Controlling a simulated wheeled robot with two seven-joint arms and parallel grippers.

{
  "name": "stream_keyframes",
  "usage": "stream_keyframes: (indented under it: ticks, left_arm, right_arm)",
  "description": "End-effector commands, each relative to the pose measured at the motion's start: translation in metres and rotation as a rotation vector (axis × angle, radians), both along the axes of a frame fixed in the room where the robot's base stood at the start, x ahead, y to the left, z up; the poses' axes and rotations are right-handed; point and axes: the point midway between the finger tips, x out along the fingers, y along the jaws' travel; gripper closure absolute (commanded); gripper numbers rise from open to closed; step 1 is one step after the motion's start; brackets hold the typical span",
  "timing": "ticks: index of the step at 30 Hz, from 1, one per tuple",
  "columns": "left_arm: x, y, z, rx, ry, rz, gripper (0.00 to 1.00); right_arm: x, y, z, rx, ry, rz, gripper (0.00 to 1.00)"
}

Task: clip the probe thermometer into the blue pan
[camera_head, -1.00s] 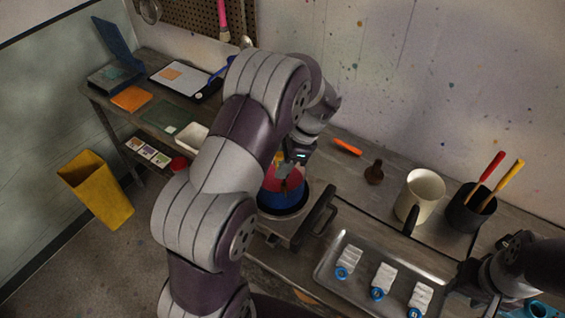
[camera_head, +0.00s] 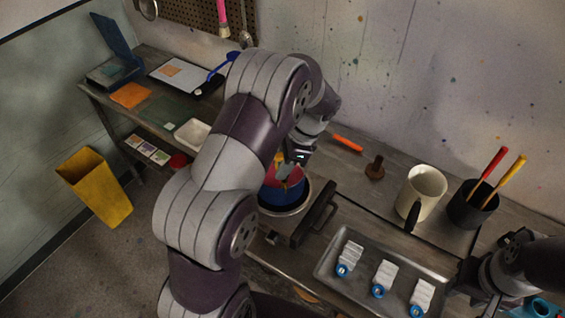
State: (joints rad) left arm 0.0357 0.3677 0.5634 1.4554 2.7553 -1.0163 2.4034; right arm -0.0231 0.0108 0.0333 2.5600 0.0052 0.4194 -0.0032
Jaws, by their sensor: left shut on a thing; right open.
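The blue pan (camera_head: 276,199) sits in a round dark-rimmed holder on the bench, partly hidden by my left arm. Red and yellow surfaces show just above the blue; I cannot tell what they belong to. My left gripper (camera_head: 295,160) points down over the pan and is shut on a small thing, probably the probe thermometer. That thing is mostly hidden, and I cannot tell whether it touches the pan. My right gripper (camera_head: 468,277) is open at the right, beside the metal tray, partly out of clear view.
A dark handle bar (camera_head: 316,219) stands right of the pan. Behind are an orange stick (camera_head: 347,142), a brown stopper (camera_head: 375,168), a cream mug (camera_head: 425,192) and a dark cup (camera_head: 470,207) with two handles.

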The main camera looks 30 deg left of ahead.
Motion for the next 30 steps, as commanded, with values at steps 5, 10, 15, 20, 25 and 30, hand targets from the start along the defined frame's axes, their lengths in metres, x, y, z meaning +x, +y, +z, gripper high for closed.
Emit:
stream_keyframes:
  ticks: [5,10,15,20,25,30]
  left_arm:
    - [0.000,0.000,-0.004,0.000,0.000,0.000,1.00]
    - [0.000,0.000,-0.004,0.000,0.000,0.000,1.00]
    - [0.000,0.000,-0.004,0.000,0.000,0.000,1.00]
    - [0.000,0.000,-0.009,0.000,0.000,0.000,1.00]
    - [0.000,0.000,-0.016,0.000,0.000,0.000,1.00]
    - [0.000,0.000,-0.017,0.000,0.000,0.000,1.00]
  right_arm:
    - [0.000,0.000,-0.003,0.000,0.000,0.000,0.57]
    - [0.000,0.000,-0.002,0.000,0.000,0.000,0.57]
    - [0.000,0.000,-0.003,0.000,0.000,0.000,0.57]
    - [0.000,0.000,-0.006,0.000,0.000,0.000,0.57]
    - [0.000,0.000,-0.011,0.000,0.000,0.000,0.57]
    - [0.000,0.000,-0.011,0.000,0.000,0.000,0.57]
